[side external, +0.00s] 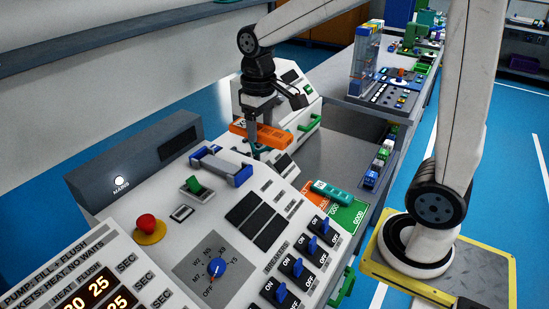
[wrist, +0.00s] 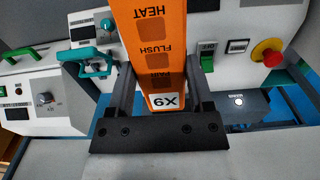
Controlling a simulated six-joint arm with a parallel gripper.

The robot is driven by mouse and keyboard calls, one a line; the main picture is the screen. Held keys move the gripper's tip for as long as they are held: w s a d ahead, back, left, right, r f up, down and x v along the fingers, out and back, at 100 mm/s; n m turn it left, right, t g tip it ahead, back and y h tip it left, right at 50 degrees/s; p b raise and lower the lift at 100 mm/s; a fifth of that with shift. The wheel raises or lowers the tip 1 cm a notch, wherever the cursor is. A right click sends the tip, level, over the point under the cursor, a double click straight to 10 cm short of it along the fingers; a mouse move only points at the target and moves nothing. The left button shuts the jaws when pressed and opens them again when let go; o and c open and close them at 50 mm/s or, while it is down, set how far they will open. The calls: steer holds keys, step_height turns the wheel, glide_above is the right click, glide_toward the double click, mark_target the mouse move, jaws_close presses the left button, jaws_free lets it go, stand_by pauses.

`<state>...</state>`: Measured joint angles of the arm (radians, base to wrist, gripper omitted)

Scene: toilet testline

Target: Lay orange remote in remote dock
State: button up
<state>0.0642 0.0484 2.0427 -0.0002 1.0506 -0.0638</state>
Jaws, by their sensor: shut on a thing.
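The orange remote (side external: 262,135) is held in the air above the white control panel. In the wrist view the remote (wrist: 158,45) runs lengthwise between the fingers, with HEAT and FLUSH labels and an X9 tag at its near end. My gripper (side external: 255,145) is shut on it; in the wrist view the gripper (wrist: 160,75) has a finger on each side. A grey bracket with blue ends (side external: 222,165) stands on the panel, left of and below the remote. It may be the remote dock; I cannot tell for sure. The remote hides most of it in the wrist view.
A green switch (side external: 193,184), a red button (side external: 147,224) and a blue dial (side external: 217,267) stick up from the panel. A teal remote (side external: 332,192) lies on the orange and green pads at right. A teal bracket (wrist: 97,62) sits on another panel.

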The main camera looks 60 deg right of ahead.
steer(key=shift+w+f, duration=0.1)
steer(key=shift+f, duration=0.05)
steer(key=w+f, duration=0.4)
steer(key=w, duration=0.5)
glide_above(220, 163)
steer(key=s, duration=0.1)
steer(key=f, duration=0.4)
steer(key=shift+s+a+f, duration=0.15)
steer(key=shift+s, duration=0.05)
steer(key=shift+w+f, duration=0.4)
steer(key=shift+f, duration=0.05)
steer(key=shift+w+f, duration=0.3)
steer(key=shift+f, duration=1.55)
steer(key=shift+f, duration=0.15)
